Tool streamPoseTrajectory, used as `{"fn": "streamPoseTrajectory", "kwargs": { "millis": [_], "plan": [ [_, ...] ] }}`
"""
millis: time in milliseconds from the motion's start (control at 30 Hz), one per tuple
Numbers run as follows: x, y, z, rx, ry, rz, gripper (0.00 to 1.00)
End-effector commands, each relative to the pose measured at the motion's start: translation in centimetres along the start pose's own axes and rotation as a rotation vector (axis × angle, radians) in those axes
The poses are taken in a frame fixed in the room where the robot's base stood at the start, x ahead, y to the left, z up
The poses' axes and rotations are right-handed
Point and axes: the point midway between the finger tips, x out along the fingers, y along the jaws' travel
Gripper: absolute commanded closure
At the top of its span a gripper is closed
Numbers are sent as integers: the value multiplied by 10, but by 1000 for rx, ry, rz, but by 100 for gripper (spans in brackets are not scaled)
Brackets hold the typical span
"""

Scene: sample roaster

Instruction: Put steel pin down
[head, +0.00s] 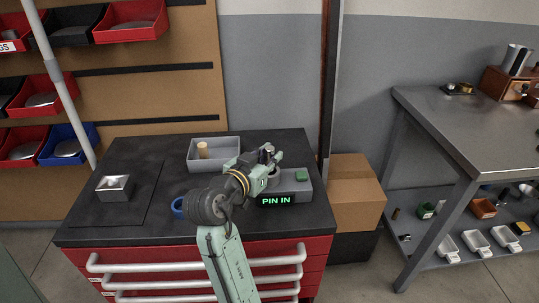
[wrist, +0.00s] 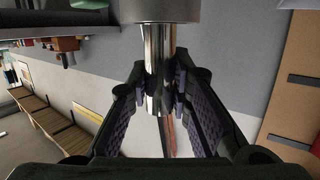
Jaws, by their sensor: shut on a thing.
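The steel pin (wrist: 157,92) is a shiny upright cylinder between the two fingers of my gripper (wrist: 163,82) in the wrist view. One end of it meets a grey round collar (wrist: 160,10) at the top edge of that view. Whether it sits inside the collar or only touches it cannot be told. In the head view my gripper (head: 267,157) is shut on the pin above a grey box (head: 300,186) with a green button and a lit display reading "PIN IN". My arm hides part of the box.
A grey tray (head: 228,158) with a wooden cylinder (head: 202,150) stands behind my gripper. A silver block (head: 115,188) and a blue ring-shaped thing (head: 178,207) are at left. The red cabinet's dark top (head: 150,230) is mostly bare at front left. A cardboard box (head: 355,190) stands right.

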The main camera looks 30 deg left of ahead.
Motion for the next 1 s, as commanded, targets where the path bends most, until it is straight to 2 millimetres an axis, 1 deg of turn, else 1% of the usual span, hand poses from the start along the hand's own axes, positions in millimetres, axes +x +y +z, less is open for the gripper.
{"fn": "streamPoseTrajectory", "kwargs": {
  "millis": [133,267,300,600,900,967,1000],
  "plan": [
    [0,0,-1,1,3,-1,100],
    [0,0,4,1,2,0,100],
    [1,0,4,0,0,0,80],
    [0,0,3,-1,0,0,61],
    [0,0,1,0,0,0,61],
    [-1,0,-4,0,1,0,61],
    [-5,-1,0,-1,1,-3,61]
  ]
}}
